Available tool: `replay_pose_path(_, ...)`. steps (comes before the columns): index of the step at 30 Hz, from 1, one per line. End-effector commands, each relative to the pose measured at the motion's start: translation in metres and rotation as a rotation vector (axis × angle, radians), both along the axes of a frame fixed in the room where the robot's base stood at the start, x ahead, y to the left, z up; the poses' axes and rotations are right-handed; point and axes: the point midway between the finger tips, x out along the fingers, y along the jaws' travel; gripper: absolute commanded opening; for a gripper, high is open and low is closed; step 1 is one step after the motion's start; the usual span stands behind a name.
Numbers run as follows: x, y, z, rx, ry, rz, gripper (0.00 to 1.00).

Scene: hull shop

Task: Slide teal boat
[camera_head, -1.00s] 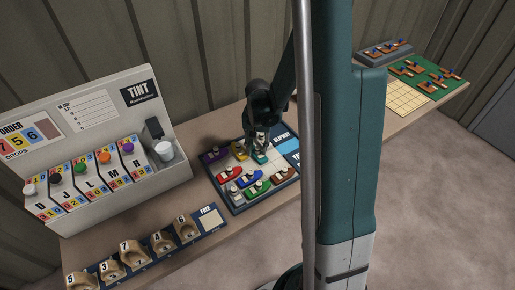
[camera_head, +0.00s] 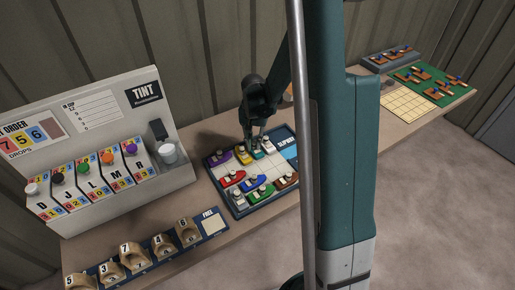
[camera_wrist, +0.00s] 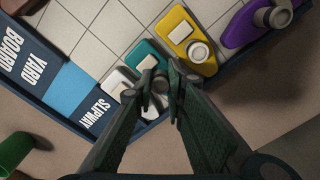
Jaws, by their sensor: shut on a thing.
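The teal boat (camera_wrist: 148,53) lies on the sliding board (camera_head: 213,192) at its far edge, between the yellow boat (camera_wrist: 187,38) and a white boat (camera_wrist: 119,82). In the wrist view its deck block shows, and my fingers cover its near end. My gripper (camera_wrist: 162,82) points down at that end and is shut on the boat's upright round part, which is mostly hidden between the fingertips. In the head view my gripper (camera_head: 257,146) stands over the teal boat, and little of the boat shows.
The blue slipway strip (camera_wrist: 69,88) lies beside the white boat. A purple boat (camera_head: 217,158) lies beyond the yellow one. Red (camera_head: 231,179), blue (camera_head: 252,183), green (camera_head: 261,192) and brown (camera_head: 286,180) boats fill the near side. Pale cells in the board's middle are bare.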

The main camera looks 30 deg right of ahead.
Motion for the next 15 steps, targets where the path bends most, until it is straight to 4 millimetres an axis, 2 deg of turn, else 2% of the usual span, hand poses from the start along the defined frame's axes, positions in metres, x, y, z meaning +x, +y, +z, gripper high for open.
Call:
replay_pose_path(6, 0.0062, -0.0001, 0.0016, 0.000, -0.008, 0.001, 0.00)
replay_pose_path(7, 0.0064, -0.0001, 0.0016, 0.000, -0.010, 0.001, 0.16)
replay_pose_path(10, 0.0061, -0.0001, 0.0014, 0.000, -0.008, 0.001, 0.29)
replay_pose_path(15, 0.0046, -0.0002, 0.0012, 0.000, -0.007, 0.001, 0.29)
